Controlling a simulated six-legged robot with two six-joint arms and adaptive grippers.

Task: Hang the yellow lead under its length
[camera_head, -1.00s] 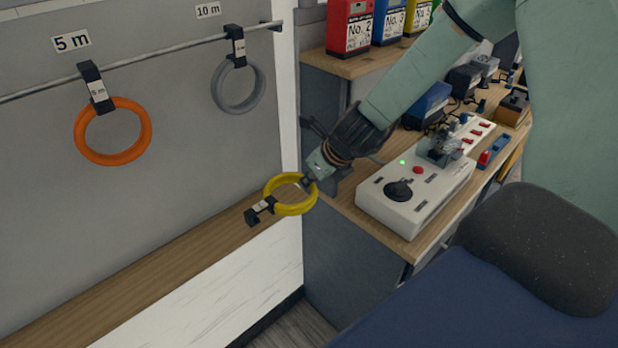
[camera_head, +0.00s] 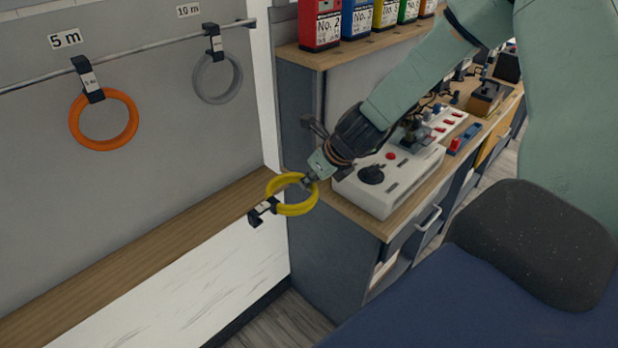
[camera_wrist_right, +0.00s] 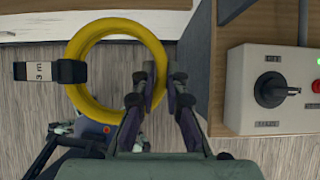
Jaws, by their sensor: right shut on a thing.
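The yellow lead (camera_head: 296,209) is a coiled ring with a black hook tag (camera_head: 262,211). In the right wrist view the lead (camera_wrist_right: 76,60) has a tag (camera_wrist_right: 50,72) that reads "3 m". My right gripper (camera_head: 310,184) is shut on the right side of the ring and holds it in the air, in front of the wooden ledge; its fingers (camera_wrist_right: 160,85) show in the wrist view. The rail (camera_head: 150,52) on the grey panel carries an orange lead (camera_head: 103,148) under the "5 m" sign (camera_head: 64,41) and a grey lead (camera_head: 198,88) under the "10 m" sign (camera_head: 188,11). My left gripper is not in view.
The wooden ledge (camera_head: 150,235) below the rail is bare. A workbench to the right holds a control box (camera_head: 385,192) with a black knob and red button. Numbered boxes (camera_head: 320,25) stand on a shelf behind.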

